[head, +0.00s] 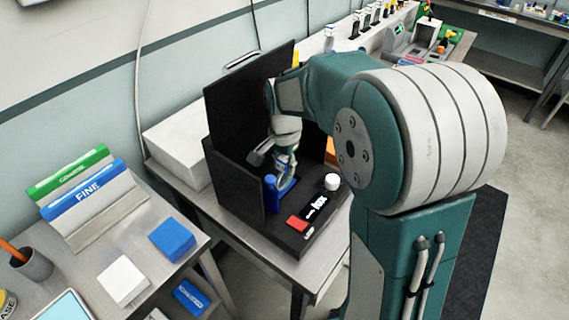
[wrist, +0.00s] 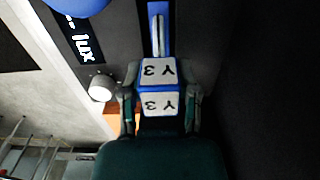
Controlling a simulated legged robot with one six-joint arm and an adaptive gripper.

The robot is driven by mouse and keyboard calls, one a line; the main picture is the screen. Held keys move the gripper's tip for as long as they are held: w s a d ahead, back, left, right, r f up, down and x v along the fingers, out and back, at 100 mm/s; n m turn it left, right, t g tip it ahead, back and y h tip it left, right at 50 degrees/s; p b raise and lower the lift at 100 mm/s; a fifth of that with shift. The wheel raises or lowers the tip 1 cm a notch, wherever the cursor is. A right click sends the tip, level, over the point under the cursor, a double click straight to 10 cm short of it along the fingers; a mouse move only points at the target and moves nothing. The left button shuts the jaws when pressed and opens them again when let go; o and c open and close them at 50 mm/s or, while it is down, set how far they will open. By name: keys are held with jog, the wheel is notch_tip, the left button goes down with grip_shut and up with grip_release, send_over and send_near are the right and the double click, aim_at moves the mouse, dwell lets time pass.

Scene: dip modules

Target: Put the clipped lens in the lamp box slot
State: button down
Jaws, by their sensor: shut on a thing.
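My gripper (wrist: 160,105) is shut on a blue-and-white clip marked "Y3", the clipped lens (wrist: 158,72); its clip sits between the two fingers. In the head view my gripper (head: 284,150) reaches down inside the open black lamp box (head: 233,178), with the lens (head: 284,166) below it. A blue slot piece (head: 285,188) on the box floor is right under the lens. In the wrist view a narrow blue piece (wrist: 158,28) lies in line beyond the clip. I cannot tell whether lens and slot touch. The glass is mostly hidden.
The box front has a red button (head: 297,223), a "lux" display (head: 316,208) and a white knob (head: 332,182). A blue round part (head: 270,181) stands beside the slot. Black panels rise behind and left. A side table holds the "FINE" rack (head: 90,192) and blue block (head: 172,240).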

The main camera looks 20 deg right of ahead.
jog(key=shift+f, duration=0.15)
jog(key=shift+c, duration=1.8)
grip_release()
notch_tip(320, 180, up, 12)
jog(key=shift+f, duration=0.25)
jog(key=shift+s+r, duration=0.2)
jog(key=shift+r, duration=0.3)
jog(key=s+f+n+t, duration=0.1)
jog(key=s+n+t, duration=0.4)
jog(key=s, duration=1.5)
jog(key=n, duration=0.5)
jog(key=shift+s+f+n+t, duration=0.3)
jog(key=shift+n, duration=0.1)
